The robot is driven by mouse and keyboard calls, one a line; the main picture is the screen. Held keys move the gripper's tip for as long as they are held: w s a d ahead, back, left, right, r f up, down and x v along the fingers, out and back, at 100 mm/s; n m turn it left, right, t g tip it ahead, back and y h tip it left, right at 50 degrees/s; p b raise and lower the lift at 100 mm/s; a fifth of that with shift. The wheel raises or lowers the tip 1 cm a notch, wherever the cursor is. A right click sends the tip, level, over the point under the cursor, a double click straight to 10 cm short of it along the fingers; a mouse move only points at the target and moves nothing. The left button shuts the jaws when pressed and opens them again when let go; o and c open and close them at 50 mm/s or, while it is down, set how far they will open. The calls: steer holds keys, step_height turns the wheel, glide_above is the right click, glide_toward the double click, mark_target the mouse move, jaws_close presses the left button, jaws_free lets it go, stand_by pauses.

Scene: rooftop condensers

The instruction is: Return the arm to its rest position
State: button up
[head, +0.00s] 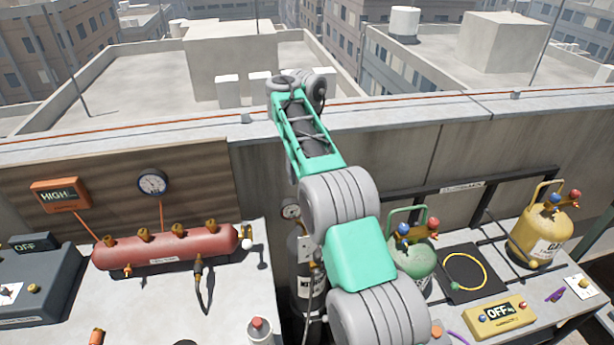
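My green and grey arm (362,255) rises from the lower middle of the head view and reaches up and away, over the gap between two benches. Its far end (297,88) stands in front of the parapet and the rooftops behind. My gripper's fingers do not show; the far end of the arm hides them or they are out of sight. Whether it holds anything cannot be seen.
A red manifold (165,248) with a hose lies on the left bench beside a grey box (38,285). A dark cylinder (303,270) stands behind my arm. Green (412,262) and yellow (541,235) tanks and a yellow scale display (500,315) are at right.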

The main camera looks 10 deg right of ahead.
steer(key=shift+r, duration=0.15)
steer(key=s+d+r+n+t+h, duration=0.1)
steer(key=s+d+r+n, duration=0.2)
steer(key=s+r+n, duration=0.35)
steer(key=s+d+r+n+t+h, duration=0.1)
steer(key=s+d+r+n, duration=0.15)
steer(key=s+n, duration=0.7)
steer(key=s+a+f+n+t+y, duration=0.1)
steer(key=s+a+f+n, duration=0.1)
steer(key=s+f+n, duration=0.2)
steer(key=s+a+f+n+t+y, duration=0.1)
steer(key=s+a+f+n, duration=0.2)
steer(key=s+n, duration=0.7)
steer(key=f+n, duration=0.1)
steer(key=n, duration=0.2)
steer(key=shift+s+t+b, duration=0.3)
